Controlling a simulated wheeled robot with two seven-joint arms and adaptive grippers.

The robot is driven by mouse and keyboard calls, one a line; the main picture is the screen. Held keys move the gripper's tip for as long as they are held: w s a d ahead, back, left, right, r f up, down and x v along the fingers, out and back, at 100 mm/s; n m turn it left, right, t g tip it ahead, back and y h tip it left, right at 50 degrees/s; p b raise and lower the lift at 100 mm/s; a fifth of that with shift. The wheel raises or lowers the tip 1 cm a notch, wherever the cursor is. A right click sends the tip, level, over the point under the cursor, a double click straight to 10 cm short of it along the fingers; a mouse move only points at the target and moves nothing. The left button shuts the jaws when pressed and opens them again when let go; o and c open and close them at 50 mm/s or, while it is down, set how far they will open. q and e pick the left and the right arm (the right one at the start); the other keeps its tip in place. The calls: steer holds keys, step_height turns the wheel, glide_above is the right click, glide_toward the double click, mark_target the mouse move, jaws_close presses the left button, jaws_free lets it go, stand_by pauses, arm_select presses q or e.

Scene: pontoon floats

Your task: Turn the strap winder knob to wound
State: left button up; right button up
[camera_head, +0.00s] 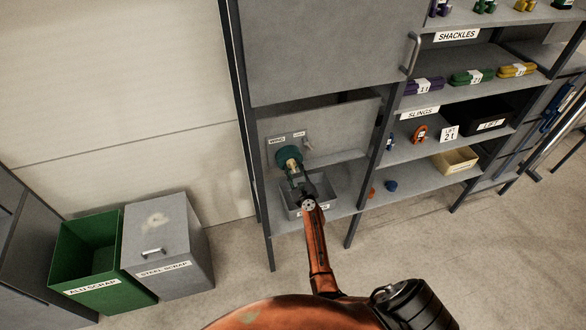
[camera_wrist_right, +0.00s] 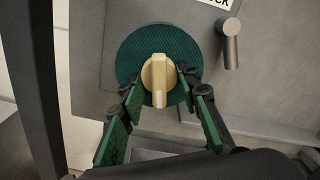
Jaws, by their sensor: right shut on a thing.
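The strap winder knob (camera_head: 287,155) is a round dark green disc with a cream grip on the grey panel in the lower cabinet bay. In the right wrist view the knob's cream grip (camera_wrist_right: 158,72) has a pale mark at its lower end, pointing down in the picture. My right gripper (camera_head: 295,173) is at the knob. In the right wrist view its green-padded fingers (camera_wrist_right: 160,85) stand on both sides of the cream grip, shut on it. The panel has a WIND label (camera_head: 276,140) above the knob. My left gripper is not in view.
A small grey lever (camera_head: 308,144) stands close right of the knob, below a second label; it shows in the right wrist view (camera_wrist_right: 231,45). A grey bin (camera_head: 291,212) sits below the panel. A cabinet door (camera_head: 325,50) hangs above. Shelves are right, scrap bins (camera_head: 165,240) left.

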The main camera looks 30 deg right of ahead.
steer(key=shift+a, duration=0.1)
steer(key=o, duration=1.2)
steer(key=shift+c, duration=0.2)
steer(key=shift+s, duration=0.1)
